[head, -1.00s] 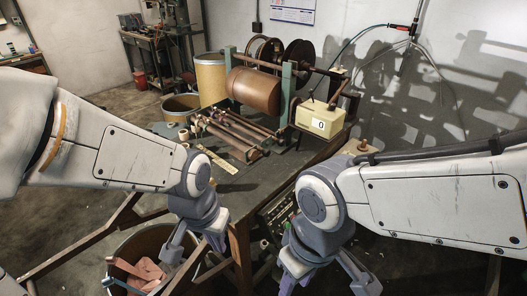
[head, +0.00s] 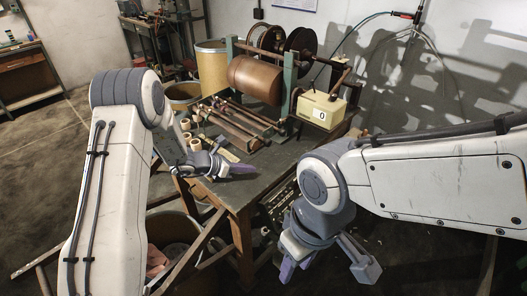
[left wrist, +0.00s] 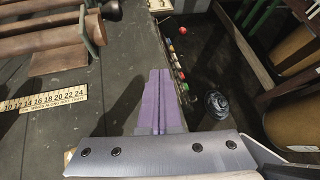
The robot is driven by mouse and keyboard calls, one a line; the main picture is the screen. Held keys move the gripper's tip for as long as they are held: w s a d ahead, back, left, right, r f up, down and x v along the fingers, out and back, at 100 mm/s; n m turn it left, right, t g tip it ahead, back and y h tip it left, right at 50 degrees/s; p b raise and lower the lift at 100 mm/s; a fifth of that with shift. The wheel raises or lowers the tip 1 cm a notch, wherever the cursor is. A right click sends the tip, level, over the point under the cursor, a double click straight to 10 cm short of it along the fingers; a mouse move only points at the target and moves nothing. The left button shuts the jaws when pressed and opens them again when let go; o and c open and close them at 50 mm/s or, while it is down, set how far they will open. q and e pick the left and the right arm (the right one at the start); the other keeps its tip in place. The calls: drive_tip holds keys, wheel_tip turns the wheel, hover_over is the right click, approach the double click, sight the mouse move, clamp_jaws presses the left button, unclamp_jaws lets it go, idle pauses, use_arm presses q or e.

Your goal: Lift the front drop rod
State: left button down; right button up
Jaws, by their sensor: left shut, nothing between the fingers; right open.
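Several long brown rods (head: 232,122) lie side by side in a low frame in front of the machine's drum. Which one is the front drop rod I cannot tell for sure. Their ends also show at the upper left of the left wrist view (left wrist: 45,41). My left gripper (head: 246,170) is over the table's front edge, nearer than the rods and apart from them. Its purple fingers (left wrist: 158,100) are together with nothing between them. My right gripper (head: 324,270) hangs open and empty in front of the table, its fingers spread wide.
A brown drum (head: 254,80) and dark reels (head: 305,54) stand behind the rods. A cream counter box (head: 320,108) reading 0 is to their right. A yellow ruler (left wrist: 45,101) lies on the table (left wrist: 105,85). A bin (head: 172,228) stands below the table's front.

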use_arm(q)
drive_tip(key=w+n, duration=0.1)
drive_tip(key=w+a+n+t, duration=0.1)
drive_tip(key=w+f+n+t, duration=0.1)
drive_tip(key=w, duration=0.1)
drive_tip(key=shift+a, duration=0.2)
drive_tip(key=shift+d+f, duration=0.1)
drive_tip(key=p+x, duration=0.2)
drive_tip(key=x, duration=0.8)
drive_tip(key=shift+p, duration=0.35)
drive_tip(key=r, duration=0.1)
drive_tip(key=r+p, duration=0.1)
drive_tip(key=r, duration=0.1)
drive_tip(key=shift+w+a+r, duration=0.1)
drive_tip(key=shift+w+a, duration=0.15)
drive_tip(key=shift+w, duration=0.1)
drive_tip(key=shift+w+r+p, duration=0.15)
drive_tip(key=shift+r+p, duration=0.15)
drive_tip(key=shift+p, duration=0.2)
drive_tip(key=shift+a+r, duration=0.1)
drive_tip(key=shift+r, duration=0.05)
